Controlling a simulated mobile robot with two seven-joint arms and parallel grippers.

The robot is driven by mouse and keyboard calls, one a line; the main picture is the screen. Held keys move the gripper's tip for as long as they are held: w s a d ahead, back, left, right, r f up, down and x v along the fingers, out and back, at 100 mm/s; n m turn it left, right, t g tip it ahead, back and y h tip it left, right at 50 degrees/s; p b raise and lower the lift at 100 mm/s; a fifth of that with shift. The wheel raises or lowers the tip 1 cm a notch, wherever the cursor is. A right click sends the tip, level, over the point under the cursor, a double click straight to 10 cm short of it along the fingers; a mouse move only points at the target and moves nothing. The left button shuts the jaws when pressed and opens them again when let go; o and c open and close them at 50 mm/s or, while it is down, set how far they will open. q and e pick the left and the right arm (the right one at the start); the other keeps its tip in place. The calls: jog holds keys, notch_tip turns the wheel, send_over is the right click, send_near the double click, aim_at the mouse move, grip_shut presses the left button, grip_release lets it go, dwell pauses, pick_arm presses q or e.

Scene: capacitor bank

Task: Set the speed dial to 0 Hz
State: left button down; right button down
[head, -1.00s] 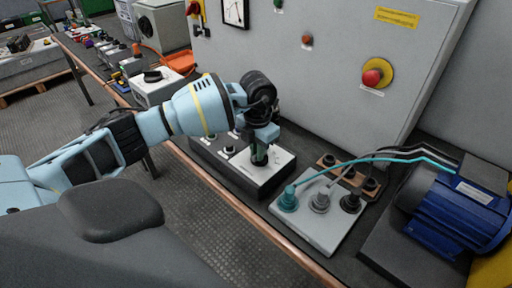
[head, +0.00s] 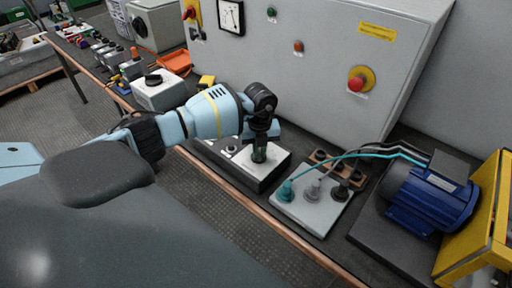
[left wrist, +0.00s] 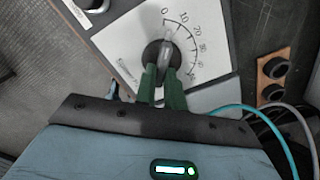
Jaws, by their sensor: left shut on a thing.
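The speed dial is a dark round knob with a light pointer (left wrist: 168,34) on a white plate (left wrist: 120,40). Its printed scale runs from 0 at the top round to 50 at the lower right. The pointer points up, close to the 0 mark. My left gripper (left wrist: 161,78) is shut on the dial, its two green fingers on either side of the knob. In the head view the left gripper (head: 259,157) reaches down onto the black control box (head: 264,180) and covers most of the dial. My right gripper is not in view.
Right of the box lies a grey socket plate (head: 308,210) with plugged teal and grey cables. A blue motor (head: 432,198) stands farther right. A grey cabinet (head: 320,80) with a red emergency button (head: 358,82) rises behind. The bench's front edge (head: 270,225) is near.

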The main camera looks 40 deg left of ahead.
aim_at(260, 153)
pick_arm(q)
jog(key=shift+w+r+n+p, duration=0.15)
jog(key=shift+n+p, duration=0.25)
jog(key=shift+n, duration=0.7)
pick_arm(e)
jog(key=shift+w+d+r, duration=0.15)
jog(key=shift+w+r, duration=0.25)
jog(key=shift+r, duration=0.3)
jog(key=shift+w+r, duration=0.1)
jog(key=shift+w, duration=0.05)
pick_arm(q)
jog(key=c, duration=1.5)
grip_release()
notch_tip(260, 153, up, 7)
jog(key=shift+f+p, duration=0.15)
jog(key=shift+p, duration=0.3)
jog(key=shift+r, duration=0.45)
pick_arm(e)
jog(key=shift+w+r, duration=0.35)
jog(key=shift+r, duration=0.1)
